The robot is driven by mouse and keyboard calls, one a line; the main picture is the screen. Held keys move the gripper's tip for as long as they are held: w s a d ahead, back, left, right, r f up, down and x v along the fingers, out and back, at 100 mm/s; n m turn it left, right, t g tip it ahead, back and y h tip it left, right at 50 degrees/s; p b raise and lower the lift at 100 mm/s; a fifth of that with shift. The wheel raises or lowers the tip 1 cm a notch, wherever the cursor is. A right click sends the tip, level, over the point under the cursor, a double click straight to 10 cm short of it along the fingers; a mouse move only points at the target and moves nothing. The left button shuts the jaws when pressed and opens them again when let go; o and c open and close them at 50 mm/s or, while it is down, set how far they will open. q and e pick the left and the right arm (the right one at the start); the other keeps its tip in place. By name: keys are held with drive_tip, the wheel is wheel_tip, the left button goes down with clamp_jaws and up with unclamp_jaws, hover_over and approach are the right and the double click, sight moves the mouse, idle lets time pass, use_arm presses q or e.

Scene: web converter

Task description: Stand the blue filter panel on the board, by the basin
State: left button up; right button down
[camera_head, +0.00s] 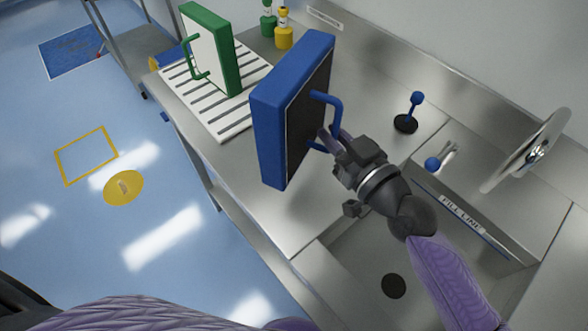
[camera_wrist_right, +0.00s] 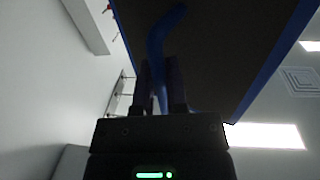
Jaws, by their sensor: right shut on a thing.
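The blue filter panel (camera_head: 286,110) has a blue frame and a dark face with a blue handle. My right gripper (camera_head: 330,140) is shut on that handle and holds the panel upright, slightly tilted, over the steel counter. In the right wrist view the gripper (camera_wrist_right: 160,95) closes around the blue handle, below the panel's dark face (camera_wrist_right: 215,50). The white slatted board (camera_head: 205,103) lies on the counter to the left of the panel. A green-framed panel (camera_head: 222,55) stands on it. The basin (camera_head: 375,260) is at the lower right, partly hidden by my right arm. My left gripper is not visible.
A blue-knobbed lever (camera_head: 412,112) stands on the counter, right of the panel. A second blue knob (camera_head: 432,164), a FILL LINE label (camera_head: 462,213) and a round metal disc (camera_head: 525,152) are by the basin. Green (camera_head: 268,18) and yellow (camera_head: 284,35) bottles stand behind the board.

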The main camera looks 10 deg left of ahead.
drive_tip(key=shift+a+f+b, duration=0.15)
drive_tip(key=shift+f+b, duration=0.45)
drive_tip(key=shift+f, duration=0.25)
wheel_tip(320, 180, down, 9)
drive_tip(key=b, duration=0.6)
drive_tip(key=shift+w, duration=0.15)
drive_tip(key=shift+r, duration=0.25)
drive_tip(key=shift+f, duration=0.25)
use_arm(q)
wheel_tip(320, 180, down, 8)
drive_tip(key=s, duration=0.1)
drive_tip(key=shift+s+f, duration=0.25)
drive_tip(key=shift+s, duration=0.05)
use_arm(e)
drive_tip(key=c, duration=0.7)
unclamp_jaws()
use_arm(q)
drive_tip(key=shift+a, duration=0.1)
use_arm(e)
drive_tip(key=shift+o, duration=0.2)
drive_tip(key=shift+r, duration=0.25)
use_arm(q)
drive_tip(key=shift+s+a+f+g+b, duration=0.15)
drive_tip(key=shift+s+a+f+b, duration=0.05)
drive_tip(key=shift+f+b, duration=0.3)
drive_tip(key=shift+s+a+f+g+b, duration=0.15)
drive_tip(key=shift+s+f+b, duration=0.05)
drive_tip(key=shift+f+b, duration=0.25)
use_arm(e)
drive_tip(key=v, duration=1.2)
